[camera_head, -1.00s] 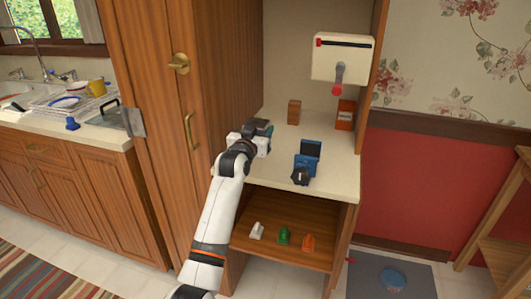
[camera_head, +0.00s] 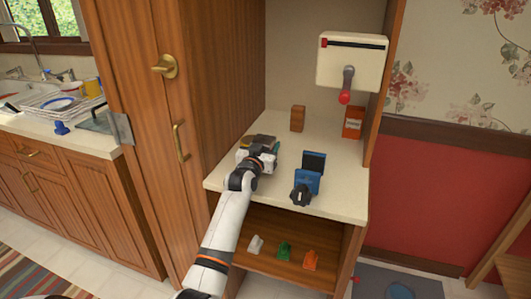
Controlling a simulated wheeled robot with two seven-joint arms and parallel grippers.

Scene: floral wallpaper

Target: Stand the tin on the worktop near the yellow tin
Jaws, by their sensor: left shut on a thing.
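My left gripper (camera_head: 262,149) is over the left part of the cream worktop (camera_head: 335,150), shut on a small dark, greenish thing (camera_head: 265,140). This may be the tin; the gripper hides most of it, and I cannot tell whether it touches the worktop. A small yellowish patch (camera_head: 247,141) shows just left of the gripper; I cannot tell whether it is the yellow tin. An orange-red box-like container (camera_head: 353,122) with a pale label stands at the back right of the worktop. My right gripper is not in view.
A brown block (camera_head: 298,118) stands at the back. A blue device (camera_head: 307,181) with a black part stands at the front. A cream wall box (camera_head: 351,62) with a red-tipped lever hangs above. The shelf below holds white, green and orange items. The worktop's middle is clear.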

